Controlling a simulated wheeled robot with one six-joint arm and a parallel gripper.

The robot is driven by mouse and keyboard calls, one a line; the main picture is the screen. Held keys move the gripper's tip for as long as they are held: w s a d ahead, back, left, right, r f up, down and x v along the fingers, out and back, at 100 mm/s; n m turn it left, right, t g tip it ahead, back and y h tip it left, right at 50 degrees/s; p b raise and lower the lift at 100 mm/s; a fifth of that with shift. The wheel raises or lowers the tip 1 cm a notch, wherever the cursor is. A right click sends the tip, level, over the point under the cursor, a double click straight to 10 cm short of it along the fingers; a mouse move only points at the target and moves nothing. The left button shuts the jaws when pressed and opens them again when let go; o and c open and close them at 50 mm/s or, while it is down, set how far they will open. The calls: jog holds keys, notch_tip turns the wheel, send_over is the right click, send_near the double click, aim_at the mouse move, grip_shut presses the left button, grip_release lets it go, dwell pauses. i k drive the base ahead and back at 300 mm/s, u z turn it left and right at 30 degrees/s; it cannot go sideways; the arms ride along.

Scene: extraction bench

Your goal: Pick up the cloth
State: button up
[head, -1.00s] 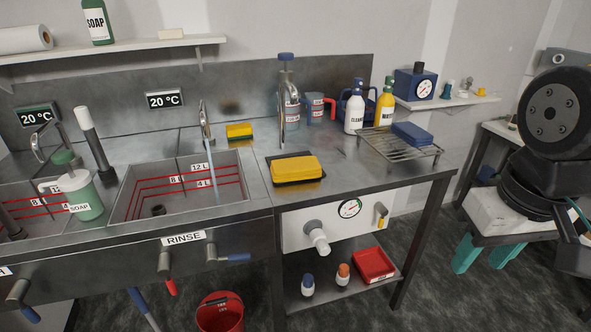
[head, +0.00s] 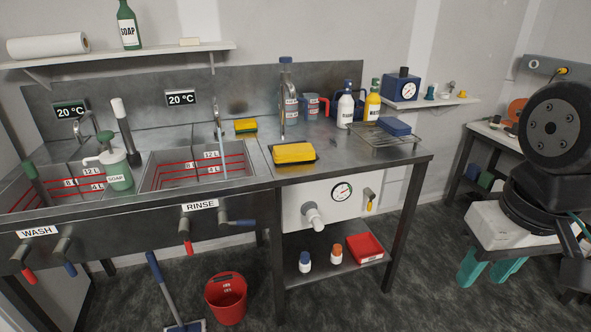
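A yellow folded piece (head: 294,153), which looks like a cloth, lies on a dark flat pad on the steel counter (head: 345,178), right of the rinse sink. A blue folded piece (head: 394,126) lies on the wire rack (head: 381,142) at the counter's right end; I cannot tell whether it is cloth too. A smaller yellow and green sponge (head: 246,125) sits behind the rinse sink. My gripper is not visible; only dark links of my arm show at the right edge, away from the counter.
Two sinks are at left, with a soap dispenser (head: 117,169) between. A red bucket (head: 227,298) stands on the floor. The counter's front right is bare.

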aim_at(293, 153)
jog(key=z, duration=0.05)
jog(key=k, duration=0.55)
jog(key=u, duration=1.05)
jog(key=i, duration=1.55)
jog(key=z, duration=0.6)
jog(key=i, duration=0.8)
jog(key=z, duration=0.7)
